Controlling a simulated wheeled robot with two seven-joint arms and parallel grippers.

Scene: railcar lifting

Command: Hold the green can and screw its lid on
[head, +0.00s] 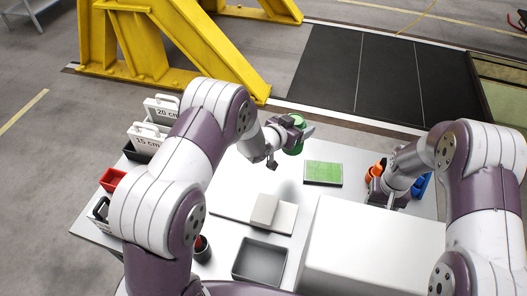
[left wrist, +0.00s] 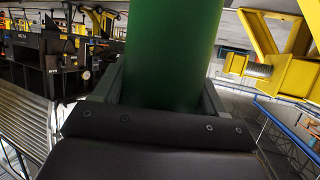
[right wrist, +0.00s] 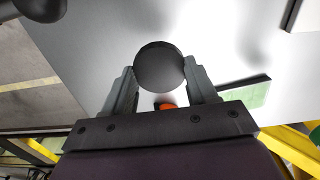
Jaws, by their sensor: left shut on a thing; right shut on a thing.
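The green can (head: 295,140) is in my left gripper (head: 297,130), over the far edge of the white table. In the left wrist view the can (left wrist: 172,50) stands large between the two fingers (left wrist: 160,95). Its top is out of that view and too small to read in the head view. My right gripper (head: 378,192) is low over the right part of the table. In the right wrist view its fingers (right wrist: 160,85) are shut on a dark round lid-like disc (right wrist: 160,67). The head view does not show this disc clearly.
A green pad (head: 323,173) and a grey block (head: 265,209) lie on the table (head: 240,180). An empty grey tray (head: 260,260) and a large white box (head: 365,250) are near. Orange (head: 377,167) and blue things (head: 422,185) stand at the right, labelled white boxes (head: 147,140) at the left.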

